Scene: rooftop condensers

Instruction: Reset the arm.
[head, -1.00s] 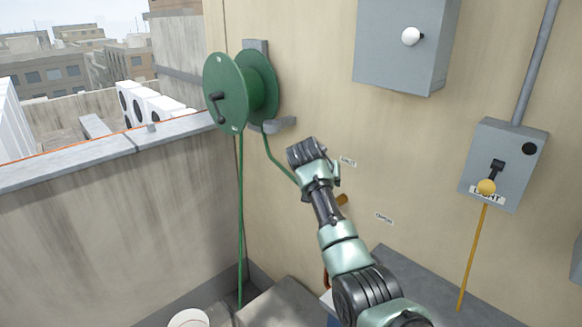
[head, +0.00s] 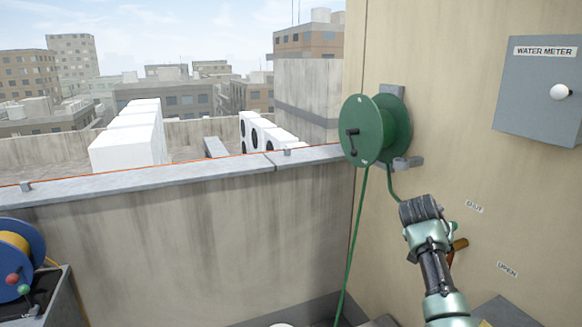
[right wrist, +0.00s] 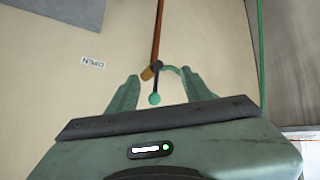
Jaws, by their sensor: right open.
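My right gripper (head: 447,232) is at the beige wall below the green hose reel (head: 376,130), its arm coming in from the lower right. In the right wrist view my right gripper (right wrist: 160,82) has its two green fingers spread, with nothing held. Between and beyond them show an orange-brown valve handle (right wrist: 149,73), a small green knob (right wrist: 154,99) and a copper-coloured pipe (right wrist: 157,30). The handle (head: 460,244) also shows beside my gripper in the head view, partly hidden. I cannot tell whether a finger touches it. My left gripper is out of view.
Wall labels read SHUT (head: 474,206) and OPEN (head: 507,269). A grey water meter box (head: 540,85) is at the upper right. A green hose (head: 353,240) hangs from the reel. A concrete parapet (head: 180,250) runs left. A blue reel (head: 32,240) stands at the lower left.

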